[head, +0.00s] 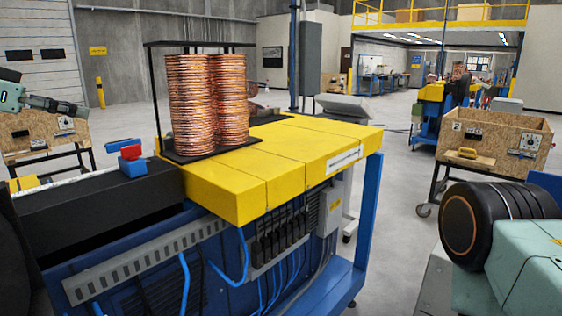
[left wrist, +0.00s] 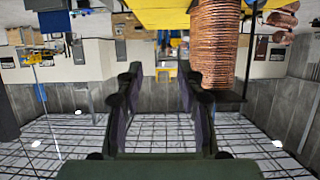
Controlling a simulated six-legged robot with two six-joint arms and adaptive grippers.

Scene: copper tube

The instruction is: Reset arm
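Copper tube coils (head: 207,102) stand upright in two stacks side by side on a black rack (head: 170,154), on top of the yellow machine (head: 300,150). My left gripper (head: 72,108) is at the left edge of the head view, left of the coils and apart from them. In the left wrist view, which is upside down, the left gripper (left wrist: 160,80) has its fingers spread with nothing between them. A coil stack (left wrist: 213,45) shows beyond and to the right of the fingers there. My right gripper is outside both views.
Wooden crates on wheeled stands are at left (head: 45,135) and right (head: 490,140). A red and blue part (head: 131,158) sits at the machine's left end. My right arm fills the lower right of the head view. Open floor lies behind the machine.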

